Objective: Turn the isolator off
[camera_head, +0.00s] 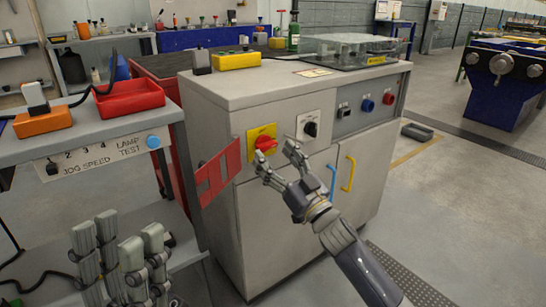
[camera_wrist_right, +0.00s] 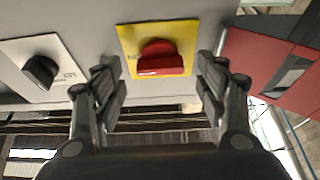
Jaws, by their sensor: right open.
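The isolator is a red rotary knob (camera_head: 265,144) on a yellow plate (camera_head: 254,134) on the grey cabinet's front. In the right wrist view the red knob (camera_wrist_right: 160,60) lies between the finger lines, with its grip bar roughly level across the picture; the plate's lettering is partly hidden. My right gripper (camera_head: 277,164) is open and empty, just in front of and below the knob in the head view. I see no contact with the knob. My left gripper (camera_head: 118,240) is at the lower left, away from the cabinet, and its finger gap is unclear.
A black knob on a white plate (camera_head: 308,128) sits right of the isolator. A red panel (camera_head: 218,174) stands out at the cabinet's left edge. Blue (camera_head: 332,181) and yellow (camera_head: 348,173) handles are below. A bench (camera_head: 92,145) holds a red tray (camera_head: 129,98).

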